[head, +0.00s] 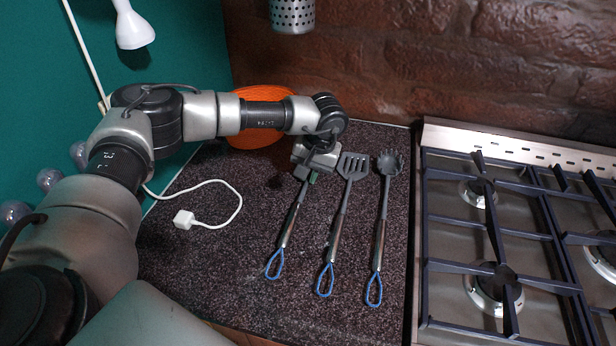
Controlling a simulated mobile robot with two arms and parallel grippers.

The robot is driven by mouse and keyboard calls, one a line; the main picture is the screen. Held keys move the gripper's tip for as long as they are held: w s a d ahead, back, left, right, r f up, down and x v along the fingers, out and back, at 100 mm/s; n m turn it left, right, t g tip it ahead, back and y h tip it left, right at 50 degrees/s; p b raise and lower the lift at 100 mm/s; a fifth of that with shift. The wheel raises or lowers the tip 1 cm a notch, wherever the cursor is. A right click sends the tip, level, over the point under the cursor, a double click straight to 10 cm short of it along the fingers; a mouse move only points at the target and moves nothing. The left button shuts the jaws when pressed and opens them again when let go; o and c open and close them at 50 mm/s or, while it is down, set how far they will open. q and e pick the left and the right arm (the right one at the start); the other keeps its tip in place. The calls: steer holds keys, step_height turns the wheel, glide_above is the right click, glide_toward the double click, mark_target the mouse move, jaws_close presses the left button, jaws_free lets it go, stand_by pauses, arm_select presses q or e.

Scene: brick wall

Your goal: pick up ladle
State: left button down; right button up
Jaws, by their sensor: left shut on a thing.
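The ladle (290,222) is the leftmost of three utensils with metal handles and blue loops at the ends. Its handle points toward the front of the dark speckled counter (215,265). My left gripper (309,174) is over its upper end and is shut on it. The gripper hides the ladle's head. I cannot tell whether the ladle is clear of the counter. My right gripper is out of view.
A slotted turner (341,220) and a spaghetti server (383,225) lie close to the right of the ladle. A gas hob (450,300) is further right. An orange round object (256,138) and a white cable with a plug (184,219) are behind and left. A perforated metal holder (292,14) hangs above.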

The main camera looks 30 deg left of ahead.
arm_select(q)
steer(key=shift+w+r, duration=0.1)
steer(key=shift+r, duration=0.35)
step_height(320, 180, up, 3)
steer(key=shift+r+b, duration=0.1)
steer(key=shift+b, duration=0.4)
steer(key=d+r+b, duration=0.1)
steer(key=d+r, duration=0.2)
steer(key=d, duration=0.2)
steer(key=s+d+r+b, duration=0.1)
steer(key=d+r, duration=0.2)
steer(key=d, duration=0.3)
steer(key=shift+d+r, duration=0.3)
steer(key=shift+r, duration=0.1)
steer(key=shift+s, duration=0.1)
